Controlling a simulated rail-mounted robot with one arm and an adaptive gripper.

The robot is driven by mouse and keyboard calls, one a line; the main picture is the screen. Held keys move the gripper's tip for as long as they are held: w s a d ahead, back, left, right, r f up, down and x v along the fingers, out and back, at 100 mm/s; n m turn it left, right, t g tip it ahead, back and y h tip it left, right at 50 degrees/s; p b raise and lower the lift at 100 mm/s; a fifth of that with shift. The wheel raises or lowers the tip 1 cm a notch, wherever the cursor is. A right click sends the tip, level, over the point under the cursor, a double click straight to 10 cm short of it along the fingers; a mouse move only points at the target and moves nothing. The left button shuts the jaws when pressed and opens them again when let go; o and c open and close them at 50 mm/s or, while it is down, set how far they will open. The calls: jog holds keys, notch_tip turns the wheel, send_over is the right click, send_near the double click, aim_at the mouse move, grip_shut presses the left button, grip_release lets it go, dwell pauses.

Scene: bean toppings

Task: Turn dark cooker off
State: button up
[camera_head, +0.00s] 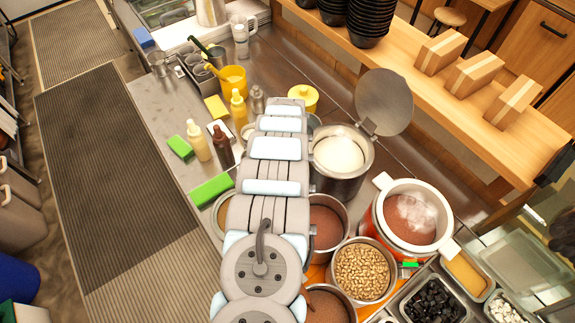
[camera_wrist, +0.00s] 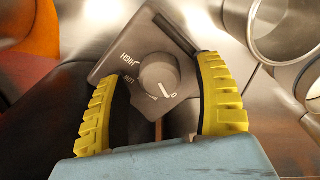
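The dark cooker (camera_head: 340,180) is a grey pot with white contents and a raised round lid (camera_head: 384,102), right of my arm in the head view. In the wrist view its dark control panel (camera_wrist: 115,62) carries a round knob (camera_wrist: 158,73) with white HIGH and LOW lettering. A white mark shows at the knob's lower right, beside what looks like an O. My gripper (camera_wrist: 166,72) is open, with its yellow-padded fingers on either side of the knob. I cannot tell whether they touch it. My arm hides the gripper and panel in the head view.
A red-orange cooker (camera_head: 366,218) steams at the right. Pots of beans (camera_head: 364,272) and brown food stand near my arm. A wooden shelf (camera_head: 425,85) with boxes runs behind.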

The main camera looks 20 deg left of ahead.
jog(key=shift+r, duration=0.15)
notch_tip(320, 180, up, 12)
dwell(1.0)
dwell(0.5)
